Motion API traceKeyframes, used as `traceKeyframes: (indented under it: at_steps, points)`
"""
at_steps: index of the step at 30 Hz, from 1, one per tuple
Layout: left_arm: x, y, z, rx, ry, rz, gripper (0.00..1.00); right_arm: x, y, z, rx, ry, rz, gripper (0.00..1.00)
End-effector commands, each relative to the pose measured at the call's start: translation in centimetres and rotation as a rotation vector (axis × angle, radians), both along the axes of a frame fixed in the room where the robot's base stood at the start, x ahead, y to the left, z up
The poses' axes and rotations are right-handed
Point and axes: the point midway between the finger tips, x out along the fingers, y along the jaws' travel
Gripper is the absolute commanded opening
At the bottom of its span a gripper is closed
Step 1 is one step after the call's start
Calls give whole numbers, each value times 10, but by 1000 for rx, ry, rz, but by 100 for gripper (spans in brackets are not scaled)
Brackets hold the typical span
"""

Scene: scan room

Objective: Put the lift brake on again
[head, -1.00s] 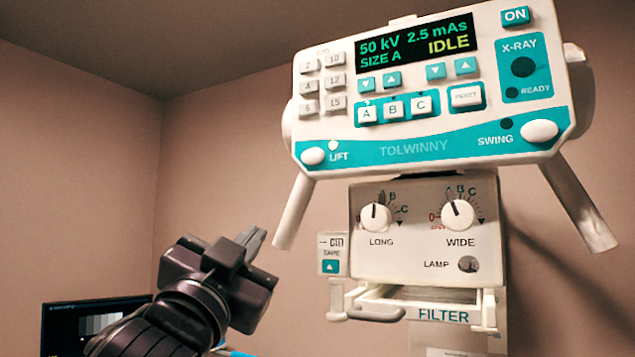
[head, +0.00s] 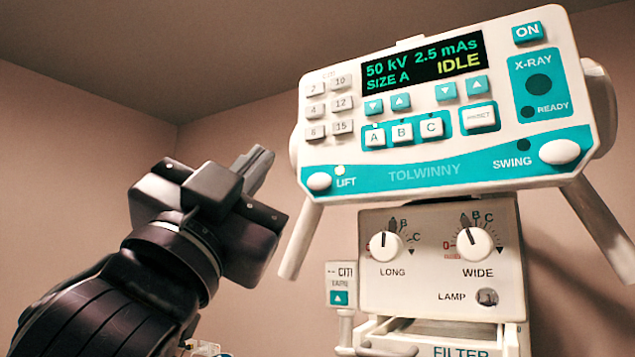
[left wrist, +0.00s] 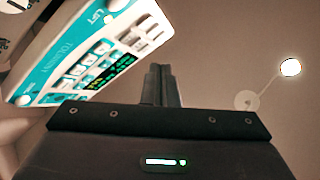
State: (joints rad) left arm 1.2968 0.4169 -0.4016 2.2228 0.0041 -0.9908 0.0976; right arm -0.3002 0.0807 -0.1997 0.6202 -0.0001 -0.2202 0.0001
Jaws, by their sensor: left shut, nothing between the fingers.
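The white and teal control panel (head: 430,110) of the X-ray unit fills the upper right of the head view. It also shows tilted at the upper left of the left wrist view (left wrist: 62,50). The white LIFT knob (head: 319,181) is at its lower left corner, and the small LIFT lamp (head: 340,170) beside it looks lit white. My left gripper (head: 260,160) is shut and empty, left of the LIFT knob and apart from it. Its closed fingers point up in the left wrist view (left wrist: 161,84). My right gripper is not in view.
The SWING knob (head: 559,152) has a dark lamp beside it. The display (head: 424,63) reads IDLE. A slanted white handle (head: 300,240) hangs below the LIFT corner, near my gripper. The collimator box (head: 440,265) with its dials is below the panel. The left wall side is clear.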

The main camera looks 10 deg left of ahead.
Motion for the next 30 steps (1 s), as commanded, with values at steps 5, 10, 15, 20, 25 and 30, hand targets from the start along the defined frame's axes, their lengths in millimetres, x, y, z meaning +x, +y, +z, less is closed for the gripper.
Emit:
traceKeyframes:
  at_steps: [5,10,15,20,25,30]
  points:
    - [20,-8,-3,0,1,2,0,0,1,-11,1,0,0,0]
    - [44,-17,-1,0,2,2,0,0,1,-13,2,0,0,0]
    - [63,-25,-1,-2,3,0,0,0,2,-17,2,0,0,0]
    - [72,-29,-1,-2,0,2,0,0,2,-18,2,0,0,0]
    - [76,-31,0,-1,1,1,0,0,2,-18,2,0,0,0]
    - [76,-31,0,-1,1,1,0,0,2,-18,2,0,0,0]
